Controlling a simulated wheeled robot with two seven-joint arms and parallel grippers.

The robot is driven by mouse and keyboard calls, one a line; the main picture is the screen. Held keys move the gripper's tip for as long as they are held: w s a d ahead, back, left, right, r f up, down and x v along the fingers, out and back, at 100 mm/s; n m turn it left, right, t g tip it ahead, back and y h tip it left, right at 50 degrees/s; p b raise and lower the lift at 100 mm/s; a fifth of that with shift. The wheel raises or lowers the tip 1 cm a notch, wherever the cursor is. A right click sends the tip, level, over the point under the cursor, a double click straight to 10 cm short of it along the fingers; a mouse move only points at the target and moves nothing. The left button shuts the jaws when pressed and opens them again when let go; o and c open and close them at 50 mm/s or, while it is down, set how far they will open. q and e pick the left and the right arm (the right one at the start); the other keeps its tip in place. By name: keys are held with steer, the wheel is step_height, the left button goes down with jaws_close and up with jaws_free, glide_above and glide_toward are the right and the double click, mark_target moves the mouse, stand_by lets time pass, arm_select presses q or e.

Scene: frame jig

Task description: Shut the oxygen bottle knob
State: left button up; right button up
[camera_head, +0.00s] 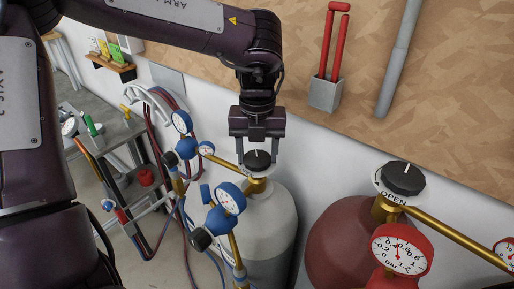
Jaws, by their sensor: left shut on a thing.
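The oxygen bottle (275,215) is a pale grey cylinder with blue-rimmed gauges (231,198) on its brass fittings. Its black knob (257,160) sits on top, with a white pointer mark and a pale dial plate around it. My left gripper (257,150) points down from above, with one finger on each side of the knob, shut on it. The lettering on this dial plate is too small or covered to read. My right gripper is out of view.
A dark red bottle (345,240) stands to the right, with a black knob (403,178), an "OPEN" plate and a red gauge (400,248). A workbench (90,130) and hoses (160,120) are at the left. A chipboard panel (440,100) covers the wall behind.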

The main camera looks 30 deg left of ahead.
mark_target(258, 156)
arm_select(q)
steer(key=m, duration=0.3)
steer(key=m+p, duration=0.1)
steer(key=shift+w+r+m, duration=0.15)
steer(key=shift+r+m, duration=0.1)
steer(key=shift+m, duration=0.05)
steer(key=shift+d+m+p, duration=0.1)
steer(key=shift+m+p, duration=0.2)
steer(key=shift+m, duration=2)
steer(key=o, duration=1)
steer(key=shift+f, duration=0.15)
step_height(258, 156, up, 8)
steer(key=shift+f+b, duration=0.1)
steer(key=shift+b, duration=0.25)
steer(key=shift+f, duration=0.1)
